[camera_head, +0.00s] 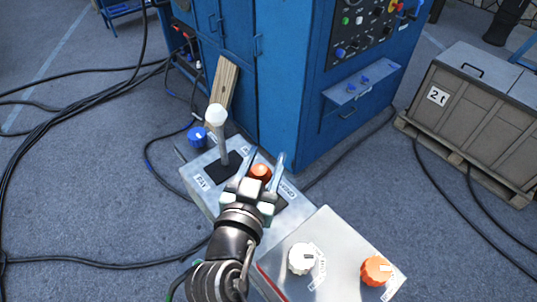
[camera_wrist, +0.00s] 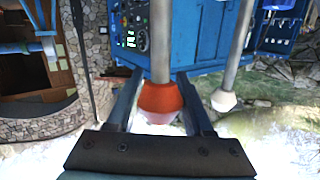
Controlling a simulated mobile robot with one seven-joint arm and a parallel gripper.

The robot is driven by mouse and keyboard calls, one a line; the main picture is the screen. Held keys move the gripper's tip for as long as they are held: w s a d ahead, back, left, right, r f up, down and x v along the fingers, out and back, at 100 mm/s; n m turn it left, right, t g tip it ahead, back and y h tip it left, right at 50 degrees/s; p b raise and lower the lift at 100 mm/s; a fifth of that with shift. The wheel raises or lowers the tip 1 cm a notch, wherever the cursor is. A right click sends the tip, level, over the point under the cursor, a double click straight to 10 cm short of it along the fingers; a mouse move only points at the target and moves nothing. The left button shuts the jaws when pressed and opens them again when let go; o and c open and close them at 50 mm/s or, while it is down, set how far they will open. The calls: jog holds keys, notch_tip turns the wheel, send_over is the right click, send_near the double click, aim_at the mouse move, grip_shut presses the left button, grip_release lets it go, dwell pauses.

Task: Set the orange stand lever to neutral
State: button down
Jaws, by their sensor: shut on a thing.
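The orange stand lever shows as an orange knob (camera_head: 261,172) on the grey control box (camera_head: 195,178) in the head view. My gripper (camera_head: 265,160) reaches over that box with a finger on either side of the knob and is shut on it. In the wrist view the orange knob (camera_wrist: 160,97) sits between the two dark fingers (camera_wrist: 158,100), its grey shaft running up out of frame. My gripper hides most of the lever's shaft and slot in the head view, so I cannot tell its exact position along the slot.
A white-knobbed lever (camera_head: 217,116) stands close to the left. A nearer box (camera_head: 335,250) carries a white dial (camera_head: 301,258) and an orange dial (camera_head: 375,270). A blue cabinet (camera_head: 285,75) stands behind; a crate (camera_head: 470,100) is at right. Black cables (camera_head: 70,135) cross the floor.

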jog(key=shift+w+d+f+g, duration=0.1)
jog(key=shift+d+f+g, duration=0.15)
jog(key=shift+f, duration=0.25)
jog(key=c, duration=0.7)
grip_release()
jog(key=shift+a, duration=0.15)
jog(key=o, duration=0.4)
jog(key=shift+r, duration=0.2)
jog(key=shift+s+a+b, duration=0.1)
jog(key=shift+s+b, duration=0.3)
jog(key=shift+s, duration=0.15)
jog(key=v, duration=1.2)
jog(key=shift+b, duration=0.45)
